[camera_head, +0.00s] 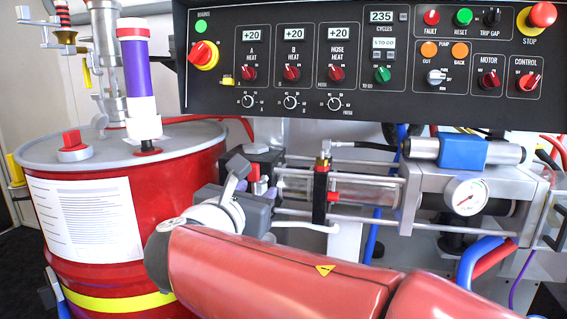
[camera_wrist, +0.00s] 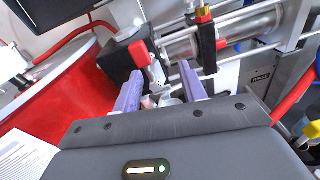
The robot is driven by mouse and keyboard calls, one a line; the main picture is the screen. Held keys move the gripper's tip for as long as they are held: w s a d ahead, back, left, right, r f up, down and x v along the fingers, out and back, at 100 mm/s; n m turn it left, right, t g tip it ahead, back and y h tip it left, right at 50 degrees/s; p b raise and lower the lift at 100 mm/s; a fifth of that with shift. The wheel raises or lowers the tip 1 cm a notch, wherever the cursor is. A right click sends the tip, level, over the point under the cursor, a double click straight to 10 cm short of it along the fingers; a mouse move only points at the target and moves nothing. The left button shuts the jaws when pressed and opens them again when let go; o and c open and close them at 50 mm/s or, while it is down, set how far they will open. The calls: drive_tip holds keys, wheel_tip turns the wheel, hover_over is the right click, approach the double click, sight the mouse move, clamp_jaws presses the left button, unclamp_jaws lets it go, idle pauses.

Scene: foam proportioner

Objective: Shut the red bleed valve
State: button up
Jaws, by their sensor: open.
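A red valve handle (camera_wrist: 140,53) sits on a black block, just beyond my gripper's fingertips in the wrist view. It also shows in the head view as a small red piece (camera_head: 258,186) beside the clear pump tube. A smaller red piece (camera_wrist: 222,43) is on the black clamp to its right, and it shows in the head view too (camera_head: 333,196). I cannot tell from labels which red piece is the bleed valve. My gripper (camera_wrist: 161,74) is open, its two purple-grey fingers apart with no valve between them. In the head view my gripper (camera_head: 237,172) is partly hidden by my wrist.
A red drum (camera_head: 190,170) with a grey lid stands at left. A control panel (camera_head: 300,110) hangs above. A pressure gauge (camera_head: 466,195) and metal pump body are at right. Horizontal rods and a brass fitting (camera_wrist: 204,14) lie close to the fingers.

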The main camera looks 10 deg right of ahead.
sight(252, 172)
drive_tip(key=shift+w+a+r+n+t, duration=0.2)
drive_tip(key=shift+a+r+n+t, duration=0.1)
drive_tip(key=shift+a+r+n, duration=0.2)
drive_tip(key=shift+w+a+r+n+t, duration=0.15)
drive_tip(key=shift+a+r+n+t, duration=0.15)
drive_tip(key=shift+a+r+n, duration=0.15)
drive_tip(key=x, duration=0.7)
drive_tip(key=shift+w+p, duration=0.3)
drive_tip(key=shift+p, duration=0.1)
clamp_jaws()
